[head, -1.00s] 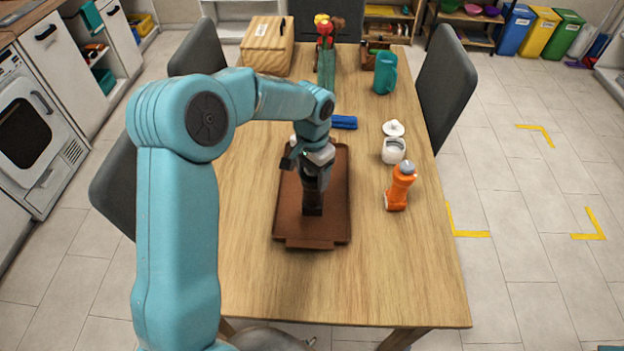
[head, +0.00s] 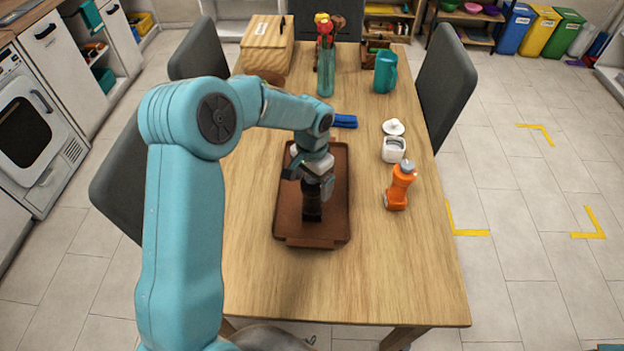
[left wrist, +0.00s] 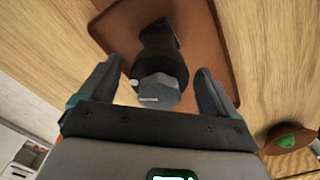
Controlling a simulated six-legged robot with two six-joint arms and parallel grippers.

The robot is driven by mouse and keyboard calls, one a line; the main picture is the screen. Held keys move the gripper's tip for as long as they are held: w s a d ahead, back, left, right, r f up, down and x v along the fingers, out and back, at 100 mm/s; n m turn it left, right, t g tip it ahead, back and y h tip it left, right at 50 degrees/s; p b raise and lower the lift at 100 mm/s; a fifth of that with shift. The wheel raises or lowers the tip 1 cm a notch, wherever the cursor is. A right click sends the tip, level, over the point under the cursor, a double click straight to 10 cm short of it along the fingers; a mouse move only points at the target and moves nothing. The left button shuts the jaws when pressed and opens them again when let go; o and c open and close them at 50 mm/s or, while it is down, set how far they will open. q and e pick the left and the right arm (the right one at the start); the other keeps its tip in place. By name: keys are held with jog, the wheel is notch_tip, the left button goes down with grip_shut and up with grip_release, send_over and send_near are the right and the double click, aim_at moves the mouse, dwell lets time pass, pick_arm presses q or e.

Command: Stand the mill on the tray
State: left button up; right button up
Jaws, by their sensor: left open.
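The dark mill (head: 312,207) stands upright on the front half of the brown tray (head: 283,222), as far as I can see. My left gripper (head: 315,188) is just above it and hides its upper part in the head view. In the left wrist view the mill (left wrist: 163,68) has a grey faceted top and lies between the two fingers of my left gripper (left wrist: 158,78). The fingers are spread, with a gap visible on each side of the mill. The tray (left wrist: 203,40) shows beneath it. My right gripper is not in view.
An orange bottle (head: 399,188) and a white open jar (head: 393,150) with its lid (head: 393,127) stand right of the tray. A blue object (head: 344,121), a vase (head: 325,75) and a teal jug (head: 385,72) are behind. The table's front (head: 350,290) is clear.

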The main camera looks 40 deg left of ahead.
pick_arm(q)
jog(key=shift+r, duration=0.5)
notch_tip(320, 180, up, 11)
jog(key=shift+b, duration=0.4)
jog(key=shift+r, duration=0.1)
